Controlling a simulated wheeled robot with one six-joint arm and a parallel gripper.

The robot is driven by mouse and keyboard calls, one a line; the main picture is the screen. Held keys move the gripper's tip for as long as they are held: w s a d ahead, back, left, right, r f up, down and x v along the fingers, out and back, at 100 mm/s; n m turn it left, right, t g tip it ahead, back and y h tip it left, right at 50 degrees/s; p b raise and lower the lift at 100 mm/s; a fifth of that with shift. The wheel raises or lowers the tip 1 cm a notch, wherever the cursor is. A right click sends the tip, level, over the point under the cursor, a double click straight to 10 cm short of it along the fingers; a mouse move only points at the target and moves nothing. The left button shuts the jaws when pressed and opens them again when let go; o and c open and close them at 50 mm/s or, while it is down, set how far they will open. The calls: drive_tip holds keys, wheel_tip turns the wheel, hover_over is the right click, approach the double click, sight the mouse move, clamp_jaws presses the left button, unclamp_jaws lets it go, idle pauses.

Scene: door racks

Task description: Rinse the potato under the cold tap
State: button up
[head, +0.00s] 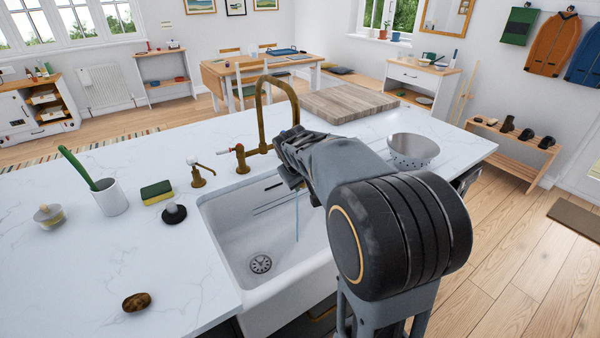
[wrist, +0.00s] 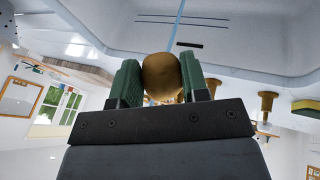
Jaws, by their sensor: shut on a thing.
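A dark brown potato (head: 137,301) lies on the white counter at the lower left, left of the sink. A brass tap (head: 262,105) arches over the white sink (head: 232,238). A thin bluish stream of water (head: 297,215) falls into the basin; it also shows in the wrist view (wrist: 177,28). My gripper (head: 290,178) is over the sink by the tap. In the wrist view my green-padded fingers are shut on a golden-brown rounded thing (wrist: 162,76), in line with the stream.
A colander (head: 413,150) and wooden board (head: 335,104) are to the right.

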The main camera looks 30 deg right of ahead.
drive_tip(key=s+a+b, duration=0.1)
drive_tip(key=s+a, duration=0.1)
drive_tip(key=s, duration=0.1)
drive_tip(key=shift+a, duration=0.25)
idle(1.3)
drive_tip(key=s+a+r+p, duration=0.1)
drive_tip(key=s+a+r, duration=0.2)
drive_tip(key=r, duration=0.1)
drive_tip(key=shift+s, duration=0.4)
idle(0.8)
